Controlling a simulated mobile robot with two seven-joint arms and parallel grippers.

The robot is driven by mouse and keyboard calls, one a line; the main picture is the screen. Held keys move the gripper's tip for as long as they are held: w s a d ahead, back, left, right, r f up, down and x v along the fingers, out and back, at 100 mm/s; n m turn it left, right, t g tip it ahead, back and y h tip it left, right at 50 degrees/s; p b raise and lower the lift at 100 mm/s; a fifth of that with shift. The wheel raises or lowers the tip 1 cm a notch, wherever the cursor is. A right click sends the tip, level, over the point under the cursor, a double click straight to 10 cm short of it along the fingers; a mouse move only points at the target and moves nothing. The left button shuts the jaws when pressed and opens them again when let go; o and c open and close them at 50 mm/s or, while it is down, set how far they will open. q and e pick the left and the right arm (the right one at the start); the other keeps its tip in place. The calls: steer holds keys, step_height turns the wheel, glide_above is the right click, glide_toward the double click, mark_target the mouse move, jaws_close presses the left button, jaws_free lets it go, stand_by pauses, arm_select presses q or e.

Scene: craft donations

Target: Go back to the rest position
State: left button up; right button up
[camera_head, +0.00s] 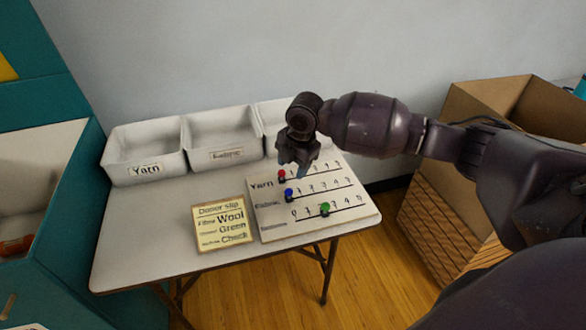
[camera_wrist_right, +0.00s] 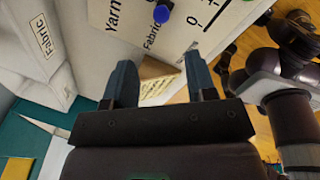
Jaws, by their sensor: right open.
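My right gripper (camera_head: 301,172) is over the back left part of the white counting board (camera_head: 365,211), close to its red knob (camera_head: 282,174). In the right wrist view its two fingers (camera_wrist_right: 160,78) are spread apart, with nothing held between them. The board has rows with number scales. A blue knob (camera_head: 289,194) sits on the middle row and a green knob (camera_head: 325,209) on the lowest. The blue knob also shows in the right wrist view (camera_wrist_right: 163,13), beyond the fingers. My left gripper is not in view.
White bins labelled Yarn (camera_head: 146,169) and Fabric (camera_head: 222,154) stand at the table's back; a third is partly hidden by my arm. A yellow donor slip (camera_head: 222,222) lies left of the board. A cardboard box (camera_head: 480,100) stands right, teal furniture (camera_head: 75,235) left.

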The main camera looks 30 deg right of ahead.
stand_by(0.6)
steer(key=w+a+r+m+t+y, duration=0.2)
steer(key=w+a+r+m+t, duration=0.3)
steer(key=w+a+t, duration=0.1)
steer(key=s+a+f+m+t+y, duration=0.3)
steer(key=s+a+m+t, duration=0.1)
steer(key=s+a+m, duration=0.1)
steer(key=s+d+f+m+h, duration=0.2)
steer(key=s+f, duration=0.4)
steer(key=s, duration=0.4)
steer(key=s+d+f+m+h, duration=0.2)
steer(key=s+f+m, duration=0.3)
steer(key=s, duration=0.5)
steer(key=s+d+f+m+g+h, duration=0.1)
steer(key=s+d+f+m, duration=0.2)
steer(key=s+f, duration=0.5)
steer(key=s+m, duration=0.1)
steer(key=s, duration=0.1)
steer(key=shift+s+d+f+h, duration=0.25)
steer(key=shift+s+d+h, duration=0.15)
